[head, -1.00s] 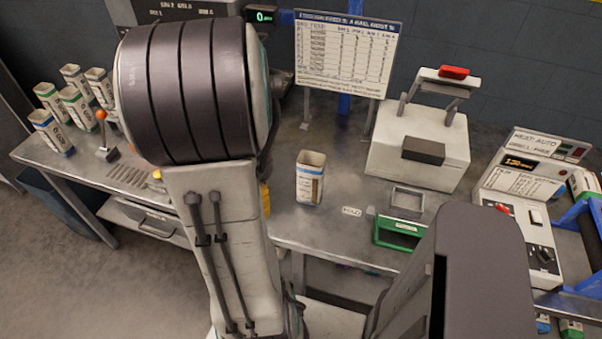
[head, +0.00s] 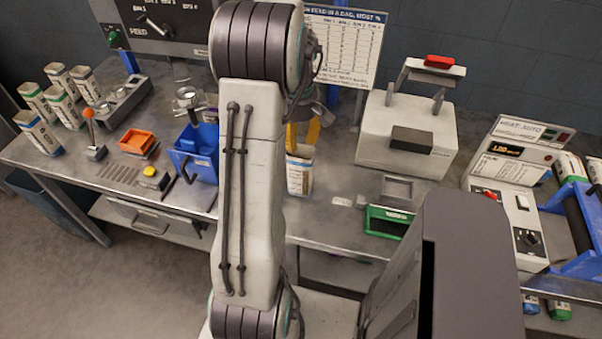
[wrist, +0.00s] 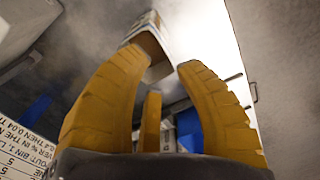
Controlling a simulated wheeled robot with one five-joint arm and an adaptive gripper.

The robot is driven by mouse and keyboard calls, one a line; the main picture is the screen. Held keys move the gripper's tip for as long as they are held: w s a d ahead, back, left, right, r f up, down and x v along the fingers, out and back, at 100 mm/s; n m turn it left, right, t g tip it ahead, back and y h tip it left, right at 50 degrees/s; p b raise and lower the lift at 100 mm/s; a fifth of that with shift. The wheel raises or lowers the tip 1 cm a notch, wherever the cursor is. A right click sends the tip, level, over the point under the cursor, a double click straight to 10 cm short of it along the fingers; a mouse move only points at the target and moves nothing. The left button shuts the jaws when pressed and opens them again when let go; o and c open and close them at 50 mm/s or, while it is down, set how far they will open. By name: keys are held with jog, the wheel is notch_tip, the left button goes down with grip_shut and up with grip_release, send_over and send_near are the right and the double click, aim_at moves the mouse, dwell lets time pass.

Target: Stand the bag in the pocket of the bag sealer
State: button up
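The bag (head: 299,176), white with blue and tan print and an open top, stands upright on the bench right of my arm. In the wrist view the bag (wrist: 152,42) shows beyond my fingertips. My gripper (head: 302,136) has yellow fingers just above and behind the bag, partly hidden by my arm. In the wrist view my gripper (wrist: 160,62) is open, its fingers spread and nothing clasped between them. A white press with a red-topped handle (head: 408,132) stands to the right, with a grey frame (head: 398,188) and green-edged tray (head: 388,222) before it.
A panel reading heat auto (head: 508,160) stands at the right, beside a blue roller stand (head: 560,235). Several bags (head: 40,133), an orange bin (head: 137,141) and a blue container (head: 196,152) are on the left. A sign board (head: 345,45) stands behind.

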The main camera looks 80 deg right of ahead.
aim_at(299, 168)
jog(key=shift+a+f+n+p, duration=0.15)
jog(key=shift+f+n, duration=0.4)
jog(key=shift+f, duration=0.7)
jog(key=shift+f+n+p, duration=0.3)
jog(key=shift+f+n, duration=0.2)
jog(key=shift+f, duration=0.7)
jog(key=shift+a+f+n+p, duration=0.15)
jog(key=shift+f+n, duration=0.4)
jog(key=shift+f, duration=0.7)
jog(key=shift+c, duration=0.3)
grip_shut()
